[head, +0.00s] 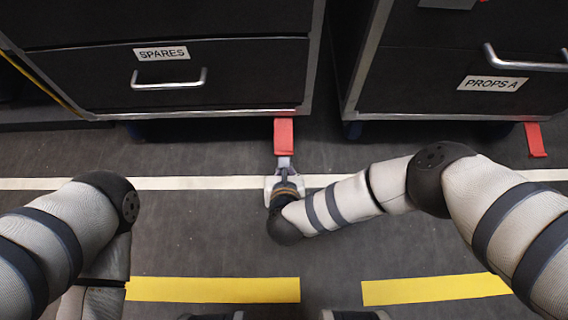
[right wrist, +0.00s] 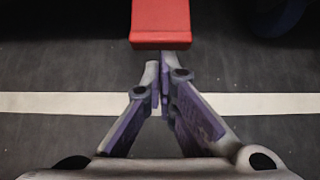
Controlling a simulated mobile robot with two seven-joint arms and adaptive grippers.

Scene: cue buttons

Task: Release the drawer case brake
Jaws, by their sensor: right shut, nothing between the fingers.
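A black drawer case labelled SPARES (head: 60,75) stands at the upper left in the head view. A red brake pedal (head: 284,136) sticks out from under its right front corner. The pedal also shows at the top of the right wrist view (right wrist: 160,22). My right gripper (head: 284,162) is shut and empty, its fingertips (right wrist: 160,66) just short of the pedal's near edge. I cannot tell whether they touch it. My left arm is bent at the left, and its gripper is out of view.
A second case labelled PROPS A (head: 410,75) stands to the right, with its own red pedal (head: 536,140) at its right end. A narrow gap separates the cases. A white line (head: 180,183) and yellow strips (head: 215,290) mark the open dark floor.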

